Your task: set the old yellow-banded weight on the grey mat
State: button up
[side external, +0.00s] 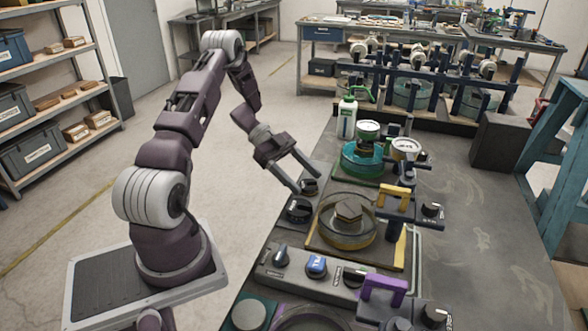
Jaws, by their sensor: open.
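My gripper (306,184) is open and empty, its fingers pointing down and right above two black knobs (299,210) at the bench's left edge. I cannot tell whether it touches the nearer parts. A yellow-rimmed round glass dish (347,238) stands to the right of the fingers, with a brownish hexagonal piece (348,209) in it. A white-topped round piece (405,147) stands farther back; any yellow band on it is too small to tell. I cannot make out for sure which thing is the yellow-banded weight, nor a grey mat.
A yellow-handled lever frame (394,196) stands right of the dish. A teal dish (362,160) and a white bottle (347,117) are behind. A purple-handled frame (383,289) and a knob panel (318,272) are in front. The bench's right side (475,240) is clear.

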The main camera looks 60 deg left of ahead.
jog(key=v, duration=1)
jog(key=w+d+r+n+t+y, duration=0.1)
jog(key=w+r+t+y, duration=0.25)
jog(key=w+r, duration=0.5)
jog(key=w+d+r+t+y, duration=0.2)
jog(key=w+r+t+y, duration=0.15)
jog(key=w+r, duration=0.5)
jog(key=w+d+r+n+t+y, duration=0.1)
jog(key=d+r+n+t+y, duration=0.1)
jog(key=r+n+y, duration=0.3)
jog(key=w+d+r+n+t+y, duration=0.1)
jog(key=d+r+y, duration=0.15)
jog(key=r, duration=0.55)
jog(key=s+d+f+n+g+h, duration=0.1)
jog(key=s+d+f+n+g, duration=0.1)
jog(key=s+d, duration=0.5)
jog(key=s+d+f+n+g, duration=0.2)
jog(key=s+d+f+g, duration=0.2)
jog(key=s, duration=1.1)
jog(key=s+d+f+n+g+h, duration=0.1)
jog(key=s+d+f+n+g, duration=0.1)
jog(key=s+d+f, duration=0.4)
jog(key=s+d+g, duration=0.1)
jog(key=s+d, duration=0.3)
jog(key=s, duration=0.2)
jog(key=shift+h, duration=0.35)
